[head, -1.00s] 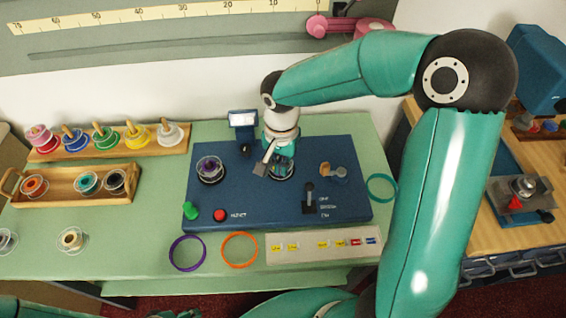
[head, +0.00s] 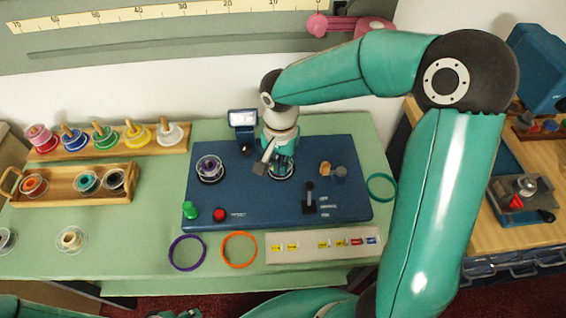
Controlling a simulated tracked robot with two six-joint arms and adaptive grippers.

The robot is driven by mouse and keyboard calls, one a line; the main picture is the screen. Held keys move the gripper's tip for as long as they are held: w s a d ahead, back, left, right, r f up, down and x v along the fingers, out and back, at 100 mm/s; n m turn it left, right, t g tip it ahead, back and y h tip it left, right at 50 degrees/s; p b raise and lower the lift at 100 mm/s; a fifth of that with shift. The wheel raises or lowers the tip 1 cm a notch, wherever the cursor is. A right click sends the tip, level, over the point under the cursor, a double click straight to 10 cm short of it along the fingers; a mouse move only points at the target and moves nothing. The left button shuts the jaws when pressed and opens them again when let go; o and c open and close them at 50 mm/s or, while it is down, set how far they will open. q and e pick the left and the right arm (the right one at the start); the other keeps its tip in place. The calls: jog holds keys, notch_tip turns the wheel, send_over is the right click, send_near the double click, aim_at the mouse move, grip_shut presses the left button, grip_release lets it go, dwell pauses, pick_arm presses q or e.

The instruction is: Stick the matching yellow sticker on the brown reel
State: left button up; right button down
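My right gripper (head: 273,164) points down over the right-hand spindle of the blue machine (head: 250,200). A clear reel rim (head: 281,176) shows just under it; the fingers hide its core, and I cannot tell whether they grip it. No reel is plainly brown: a dark one (head: 115,180) lies in the wooden tray, and a clear one with a beige core (head: 71,239) lies on the green counter. The sticker strip (head: 305,250) at the front carries several yellow stickers (head: 323,245), a red one and a blue one. Of my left arm, only bits show at the bottom edge.
A purple reel (head: 209,168) sits on the machine's left spindle. Purple (head: 187,253), orange (head: 239,249) and teal (head: 381,187) rings lie on the counter. Colored spools stand on a wooden rack (head: 150,143) behind the tray (head: 60,199). The counter's front left is mostly clear.

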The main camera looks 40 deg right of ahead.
jog(key=shift+f+b, duration=0.4)
jog(key=shift+b, duration=0.15)
dwell(1.8)
jog(key=c, duration=1.2)
grip_release()
jog(key=shift+c, duration=0.2)
jog(key=shift+r, duration=0.15)
jog(key=shift+w+r+p, duration=0.1)
jog(key=shift+r+p, duration=2.4)
jog(key=shift+r, duration=0.95)
jog(key=shift+f, duration=0.1)
